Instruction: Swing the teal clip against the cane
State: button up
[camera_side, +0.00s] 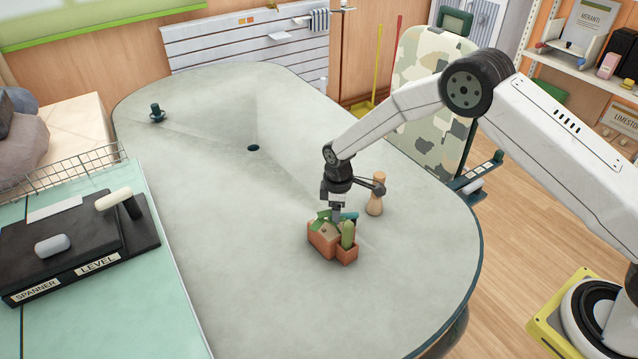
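My gripper (336,216) points down into a small terracotta planter box (322,244) on the grey table. A small teal piece (349,217), likely the teal clip, shows just right of the fingertips, at the planter's back edge. I cannot tell whether the fingers touch it or hold anything. A green cactus-like shape (348,234) stands upright in the planter's right part, and a green piece (322,216) lies at its left, close to the fingers. I cannot make out a cane; it may be hidden or too small to see.
A wooden hourglass-shaped peg (375,198) stands behind and right of the planter, close to my wrist. The grey table (250,260) is clear to the left and front, with a dark hole (253,148) and a dark knob (157,113) farther back.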

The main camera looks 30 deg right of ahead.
jog(key=m, duration=0.2)
jog(key=w+d+m, duration=0.1)
jog(key=m, duration=0.1)
jog(key=shift+d, duration=0.15)
jog(key=m, duration=0.1)
jog(key=d+m, duration=0.1)
jog(key=m, duration=0.1)
jog(key=shift+w+d+m, duration=0.1)
jog(key=shift+w+m, duration=0.2)
notch_tip(320, 180, up, 8)
jog(key=f, duration=0.1)
jog(key=s+d+r+m+t, duration=0.1)
jog(key=s+d+r, duration=0.2)
jog(key=s, duration=0.9)
jog(key=s+d+r+m+t, duration=0.1)
jog(key=s+d+r, duration=0.2)
jog(key=s+r, duration=0.6)
jog(key=shift+s+m+t, duration=0.3)
jog(key=shift+s, duration=1.75)
jog(key=shift+d, duration=0.1)
